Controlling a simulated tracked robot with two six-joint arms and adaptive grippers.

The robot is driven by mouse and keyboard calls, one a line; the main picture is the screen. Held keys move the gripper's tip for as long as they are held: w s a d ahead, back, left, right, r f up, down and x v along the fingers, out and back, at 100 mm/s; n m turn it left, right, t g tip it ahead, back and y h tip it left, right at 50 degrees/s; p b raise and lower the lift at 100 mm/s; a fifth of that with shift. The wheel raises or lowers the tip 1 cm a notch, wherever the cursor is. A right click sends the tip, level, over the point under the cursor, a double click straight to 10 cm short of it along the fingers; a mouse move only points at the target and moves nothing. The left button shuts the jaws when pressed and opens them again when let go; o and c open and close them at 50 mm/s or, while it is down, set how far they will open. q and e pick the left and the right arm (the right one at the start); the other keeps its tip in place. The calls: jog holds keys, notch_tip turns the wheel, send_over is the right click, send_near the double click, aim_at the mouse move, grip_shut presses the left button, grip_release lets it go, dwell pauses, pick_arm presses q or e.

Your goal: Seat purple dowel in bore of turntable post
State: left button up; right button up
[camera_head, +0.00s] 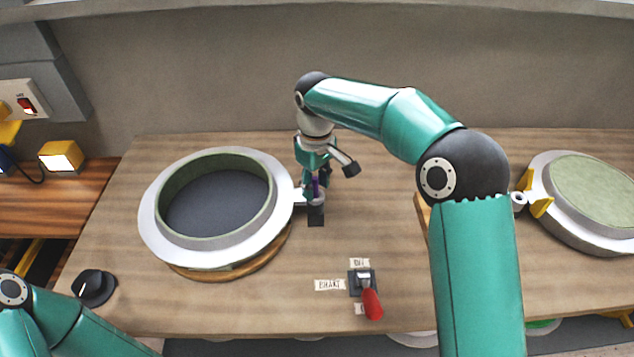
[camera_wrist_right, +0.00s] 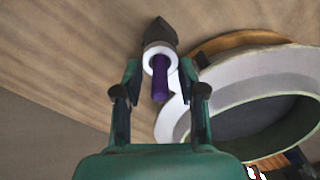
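The purple dowel (camera_head: 315,185) stands at the white ring-shaped collar (camera_head: 317,199) of the turntable post, beside the round mould. In the right wrist view the purple dowel (camera_wrist_right: 160,80) has one end inside the white collar (camera_wrist_right: 151,55), and a good length of it sticks out. How deep it sits cannot be seen. My right gripper (camera_wrist_right: 160,72) has its two fingers spread on either side of the dowel, with gaps between them and it. In the head view the right gripper (camera_head: 316,180) points down over the post. My left gripper is out of view; only part of its arm shows.
The round mould (camera_head: 259,233) with a pale flange rests on a wooden turntable at left. A red-handled brake lever (camera_head: 371,302) stands near the front edge. A black knob (camera_head: 94,287) is at front left. A second mould (camera_head: 590,200) is at right.

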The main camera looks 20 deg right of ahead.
notch_tip(320, 180, up, 12)
jog(key=p, duration=0.1)
jog(key=shift+p, duration=0.35)
dwell(0.5)
